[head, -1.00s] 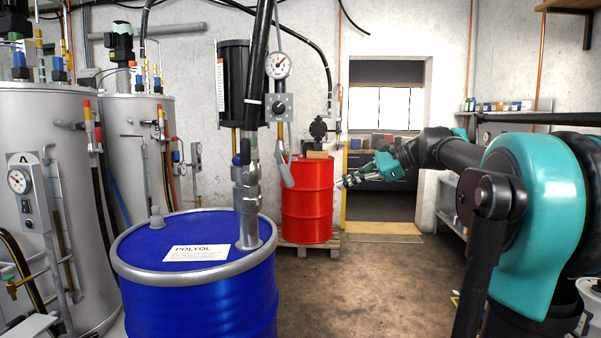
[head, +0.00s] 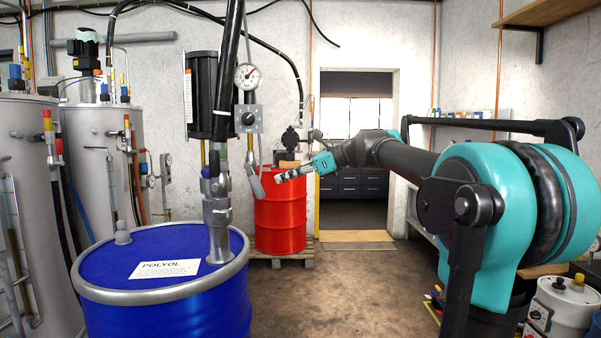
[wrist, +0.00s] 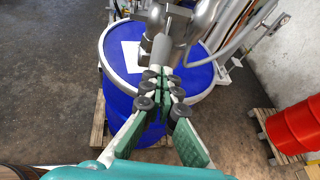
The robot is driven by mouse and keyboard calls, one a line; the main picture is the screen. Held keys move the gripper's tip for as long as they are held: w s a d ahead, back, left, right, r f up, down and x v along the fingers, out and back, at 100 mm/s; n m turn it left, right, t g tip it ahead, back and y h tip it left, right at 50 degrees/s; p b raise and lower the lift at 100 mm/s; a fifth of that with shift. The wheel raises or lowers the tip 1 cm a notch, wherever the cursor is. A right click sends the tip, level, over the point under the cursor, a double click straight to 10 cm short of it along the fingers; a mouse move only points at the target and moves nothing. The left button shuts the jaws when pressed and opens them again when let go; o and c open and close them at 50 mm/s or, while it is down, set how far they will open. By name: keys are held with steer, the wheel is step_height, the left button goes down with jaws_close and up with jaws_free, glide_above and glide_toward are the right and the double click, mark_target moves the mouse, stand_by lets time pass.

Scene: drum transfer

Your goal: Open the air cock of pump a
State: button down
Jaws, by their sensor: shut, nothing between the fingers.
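A pump with a black cylinder (head: 202,95) stands on the blue POLYOL drum (head: 110,265). Beside the cylinder are a round pressure gauge (head: 247,77) and a grey box with a black knob (head: 247,119). A grey lever-like part (head: 254,183) hangs below the box. I cannot tell which part is the air cock, and no pump letter is readable. My gripper (head: 279,178) is shut and empty, just right of that grey part in the picture, in front of the red drum. In the wrist view, my closed fingers (wrist: 167,82) overlap the grey pump pipe (wrist: 162,48) above the blue drum; contact is unclear.
A red drum (head: 280,225) stands on a pallet behind. Tall grey tanks (head: 110,160) with valves and hoses line the left. Black hoses run above the pump. A white container (head: 562,305) stands at lower right. The brown floor (head: 340,290) in the middle is clear.

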mark_target(262, 190)
steer(key=shift+x, duration=2.3)
steer(key=shift+f, duration=0.1)
steer(key=shift+a+f+y, duration=0.8)
steer(key=shift+a+f, duration=0.3)
steer(key=shift+a, duration=0.1)
steer(key=shift+d, duration=0.1)
